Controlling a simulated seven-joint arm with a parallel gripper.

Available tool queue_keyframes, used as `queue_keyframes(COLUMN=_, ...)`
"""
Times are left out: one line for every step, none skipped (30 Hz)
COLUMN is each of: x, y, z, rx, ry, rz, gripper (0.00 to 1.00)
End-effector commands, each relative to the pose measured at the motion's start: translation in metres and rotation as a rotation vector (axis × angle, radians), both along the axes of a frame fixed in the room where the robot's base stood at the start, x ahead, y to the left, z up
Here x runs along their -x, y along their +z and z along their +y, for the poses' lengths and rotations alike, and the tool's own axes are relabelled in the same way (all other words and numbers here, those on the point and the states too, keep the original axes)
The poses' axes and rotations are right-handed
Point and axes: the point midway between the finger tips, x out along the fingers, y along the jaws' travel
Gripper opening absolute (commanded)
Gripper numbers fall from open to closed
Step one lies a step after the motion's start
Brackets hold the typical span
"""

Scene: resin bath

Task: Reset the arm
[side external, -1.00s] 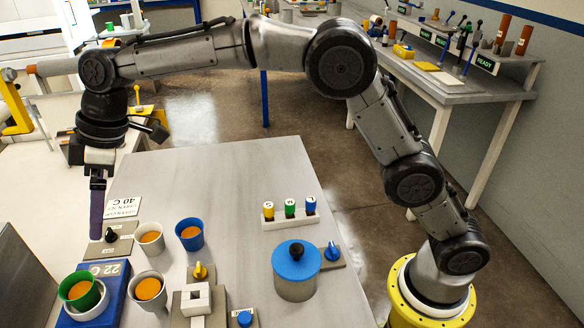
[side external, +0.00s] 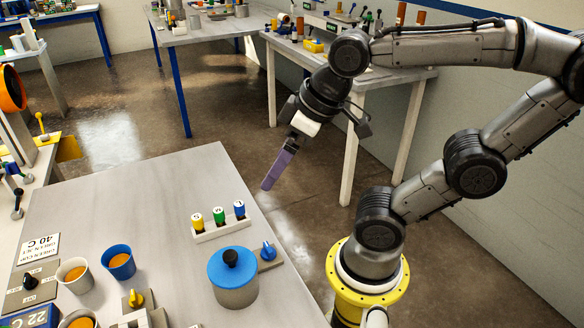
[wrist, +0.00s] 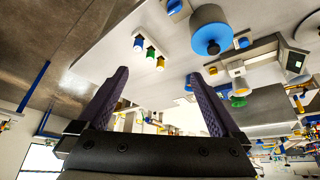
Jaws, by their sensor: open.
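My gripper (side external: 279,170) hangs in the air just past the right edge of the grey worktable (side external: 130,205), above the floor. Its purple fingers point down and a little left in the side view. In the wrist view my gripper (wrist: 162,95) shows both fingers spread wide with nothing between them. My arm is folded back over its yellow base on the right.
A blue-lidded pot (side external: 235,295) and a rack (side external: 218,231) with yellow, green and blue capped vials stand on the worktable. Cups of orange liquid, including a blue cup (side external: 119,263), stand at its left. A wall bench (side external: 390,95) stands behind my gripper.

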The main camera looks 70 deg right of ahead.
Motion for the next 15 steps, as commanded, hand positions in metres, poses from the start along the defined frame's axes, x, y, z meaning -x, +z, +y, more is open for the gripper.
queue_keyframes(x=0.009, y=-0.007, z=-0.004, rx=-0.001, ry=-0.025, rz=-0.006, gripper=1.0)
queue_keyframes(x=0.013, y=-0.01, z=-0.005, rx=-0.002, ry=-0.037, rz=-0.007, gripper=1.0)
queue_keyframes(x=0.017, y=-0.013, z=-0.007, rx=-0.003, ry=-0.047, rz=-0.008, gripper=1.0)
queue_keyframes(x=0.019, y=-0.015, z=-0.007, rx=-0.003, ry=-0.054, rz=-0.01, gripper=1.0)
queue_keyframes(x=0.021, y=-0.016, z=-0.008, rx=-0.003, ry=-0.059, rz=-0.01, gripper=1.0)
queue_keyframes(x=0.022, y=-0.018, z=-0.008, rx=-0.004, ry=-0.064, rz=-0.01, gripper=1.0)
queue_keyframes(x=0.023, y=-0.018, z=-0.009, rx=-0.004, ry=-0.066, rz=-0.01, gripper=1.0)
queue_keyframes(x=0.023, y=-0.018, z=-0.009, rx=-0.004, ry=-0.066, rz=-0.01, gripper=1.0)
queue_keyframes(x=0.023, y=-0.018, z=-0.009, rx=-0.004, ry=-0.066, rz=-0.01, gripper=1.0)
queue_keyframes(x=0.023, y=-0.018, z=-0.009, rx=-0.004, ry=-0.066, rz=-0.01, gripper=1.0)
queue_keyframes(x=0.023, y=-0.018, z=-0.009, rx=-0.004, ry=-0.066, rz=-0.009, gripper=1.0)
queue_keyframes(x=0.023, y=-0.018, z=-0.008, rx=-0.004, ry=-0.065, rz=-0.01, gripper=1.0)
queue_keyframes(x=0.023, y=-0.018, z=-0.008, rx=-0.004, ry=-0.065, rz=-0.01, gripper=1.0)
queue_keyframes(x=0.023, y=-0.018, z=-0.008, rx=-0.004, ry=-0.065, rz=-0.01, gripper=1.0)
queue_keyframes(x=0.022, y=-0.018, z=-0.008, rx=-0.004, ry=-0.063, rz=-0.01, gripper=1.0)
